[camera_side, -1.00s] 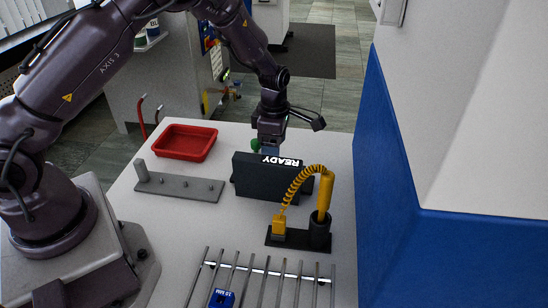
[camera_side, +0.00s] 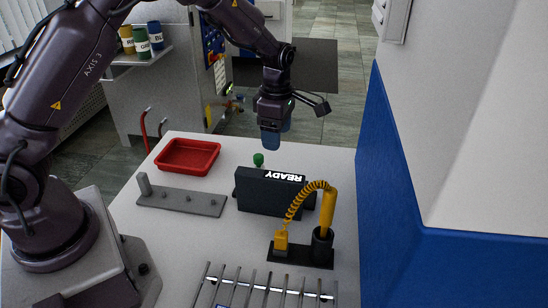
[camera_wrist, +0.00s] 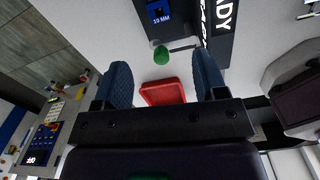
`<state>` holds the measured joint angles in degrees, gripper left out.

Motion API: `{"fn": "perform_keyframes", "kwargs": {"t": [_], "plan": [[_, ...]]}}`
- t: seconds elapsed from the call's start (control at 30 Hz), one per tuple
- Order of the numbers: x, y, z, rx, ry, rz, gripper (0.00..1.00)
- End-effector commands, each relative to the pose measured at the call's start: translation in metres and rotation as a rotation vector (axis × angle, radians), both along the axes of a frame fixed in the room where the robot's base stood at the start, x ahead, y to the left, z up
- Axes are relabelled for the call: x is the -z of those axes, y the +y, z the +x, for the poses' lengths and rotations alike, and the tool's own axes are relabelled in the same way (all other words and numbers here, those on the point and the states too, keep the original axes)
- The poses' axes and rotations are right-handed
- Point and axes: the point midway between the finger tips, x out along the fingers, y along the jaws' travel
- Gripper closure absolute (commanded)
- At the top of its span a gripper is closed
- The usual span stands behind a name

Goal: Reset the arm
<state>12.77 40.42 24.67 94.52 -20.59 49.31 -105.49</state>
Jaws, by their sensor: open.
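My gripper (camera_side: 276,136) hangs above the far side of the table, over and behind the black box marked READY (camera_side: 272,192). In the wrist view my gripper (camera_wrist: 166,85) has its two blue fingers spread wide with nothing between them. A green knob (camera_side: 258,159) stands just behind the box, below and apart from the fingers. The knob also shows in the wrist view (camera_wrist: 161,55), beyond the fingertips.
A red tray (camera_side: 188,157) lies at the back left, with a grey bar with pegs (camera_side: 180,199) in front. A yellow coiled-cord tool (camera_side: 327,212) stands in a black holder at right. A metal rack (camera_side: 265,291) is at the front. A blue and white machine (camera_side: 385,190) borders the right.

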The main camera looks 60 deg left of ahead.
Motion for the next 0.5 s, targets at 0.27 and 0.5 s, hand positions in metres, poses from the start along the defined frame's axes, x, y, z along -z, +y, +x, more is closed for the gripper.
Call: {"fn": "perform_keyframes", "kwargs": {"t": [0.27,0.5], "plan": [[-0.007,-0.009,-0.044,0.646,0.070,-0.035,0.34],[-0.074,-0.028,-0.104,1.348,-0.034,-0.063,0.34]]}}
